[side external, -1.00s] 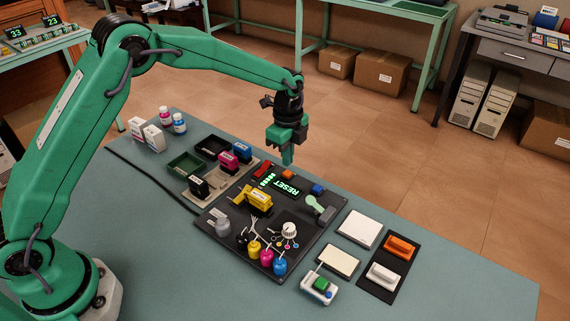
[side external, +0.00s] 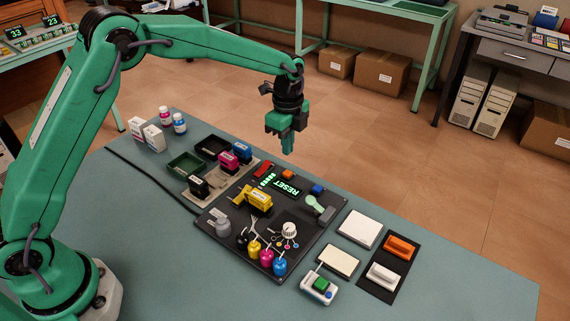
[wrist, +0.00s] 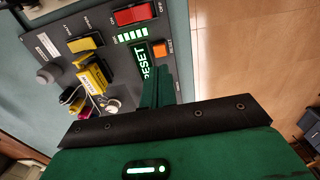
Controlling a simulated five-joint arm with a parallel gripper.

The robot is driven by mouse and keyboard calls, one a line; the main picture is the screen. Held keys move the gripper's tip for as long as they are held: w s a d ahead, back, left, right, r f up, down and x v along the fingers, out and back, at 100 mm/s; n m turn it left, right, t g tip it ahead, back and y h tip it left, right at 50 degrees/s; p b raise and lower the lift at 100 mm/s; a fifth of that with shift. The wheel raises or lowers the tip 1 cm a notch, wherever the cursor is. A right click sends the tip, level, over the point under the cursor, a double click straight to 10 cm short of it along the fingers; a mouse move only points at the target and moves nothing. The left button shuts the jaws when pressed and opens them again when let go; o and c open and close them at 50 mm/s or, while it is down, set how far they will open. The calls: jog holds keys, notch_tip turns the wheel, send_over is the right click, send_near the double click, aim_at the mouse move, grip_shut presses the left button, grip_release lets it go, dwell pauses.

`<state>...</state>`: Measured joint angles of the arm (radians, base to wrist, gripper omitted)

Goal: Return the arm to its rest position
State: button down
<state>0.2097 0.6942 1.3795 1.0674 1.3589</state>
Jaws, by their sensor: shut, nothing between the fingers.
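My green arm reaches over the table from the left in the side view. My gripper (side external: 288,148) points down, shut and empty, above the far edge of the dark control panel (side external: 222,236). In the wrist view its closed fingers (wrist: 161,85) show in front of the panel's lit display. The display (side external: 287,185) reads "RESET" in green, with a row of lit green bars beside it. I see a clear gap between the fingertips and the panel in the side view.
A yellow cartridge (side external: 259,200) sits on the panel. Coloured cartridges and trays (side external: 185,163) stand to its left. A white pad (side external: 358,229) and a black mat (side external: 379,290) with orange and white blocks lie to its right. Space above the table is open.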

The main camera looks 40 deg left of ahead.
jog(key=s+a+r+n+t, duration=0.1)
jog(key=s+a+r+n, duration=0.3)
jog(key=s+r, duration=0.35)
jog(key=s+a+r+n+t, duration=0.2)
jog(key=s+a+r+n, duration=0.15)
jog(key=s+r, duration=0.35)
jog(key=s+a+r+n+t, duration=0.1)
jog(key=s+a+n, duration=0.3)
jog(key=s+n, duration=0.6)
jog(key=shift+s+t, duration=0.8)
jog(key=shift+s, duration=2.75)
jog(key=shift+n, duration=0.25)
